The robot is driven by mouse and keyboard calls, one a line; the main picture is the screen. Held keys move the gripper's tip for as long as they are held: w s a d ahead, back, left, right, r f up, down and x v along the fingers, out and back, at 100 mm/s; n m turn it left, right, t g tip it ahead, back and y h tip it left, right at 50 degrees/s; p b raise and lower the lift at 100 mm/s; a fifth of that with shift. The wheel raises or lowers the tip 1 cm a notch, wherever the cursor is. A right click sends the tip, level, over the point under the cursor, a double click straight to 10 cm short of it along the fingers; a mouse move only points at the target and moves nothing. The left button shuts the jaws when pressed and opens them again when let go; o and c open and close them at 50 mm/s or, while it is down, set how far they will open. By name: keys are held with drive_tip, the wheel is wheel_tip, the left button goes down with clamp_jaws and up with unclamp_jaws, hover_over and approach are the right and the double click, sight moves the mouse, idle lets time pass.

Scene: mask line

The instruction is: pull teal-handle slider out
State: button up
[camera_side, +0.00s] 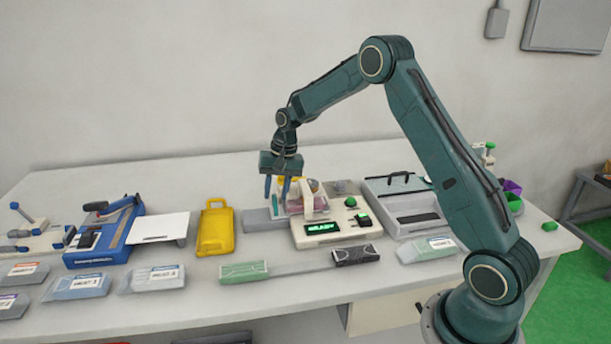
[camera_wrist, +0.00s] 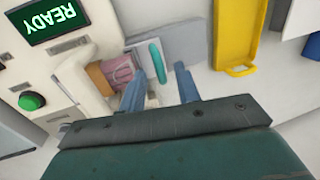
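In the side view my gripper (camera_side: 276,198) points down over the left side of the machine (camera_side: 335,236), and the handle cannot be made out there.
A lit green READY screen (camera_wrist: 52,22) and a green button (camera_wrist: 31,101) are on the machine. A grey block (camera_wrist: 180,45) lies beside the handle. A yellow tray (camera_side: 215,229) stands left of the machine. A grey case (camera_side: 400,198) is at its right.

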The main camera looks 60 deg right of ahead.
drive_tip(key=shift+f, duration=0.35)
clamp_jaws()
drive_tip(key=shift+w, duration=0.1)
drive_tip(key=w+a, duration=0.5)
drive_tip(key=shift+w+a, duration=0.35)
drive_tip(key=shift+a, duration=0.05)
drive_tip(key=shift+c, duration=1.1)
unclamp_jaws()
drive_tip(key=shift+o, duration=1.1)
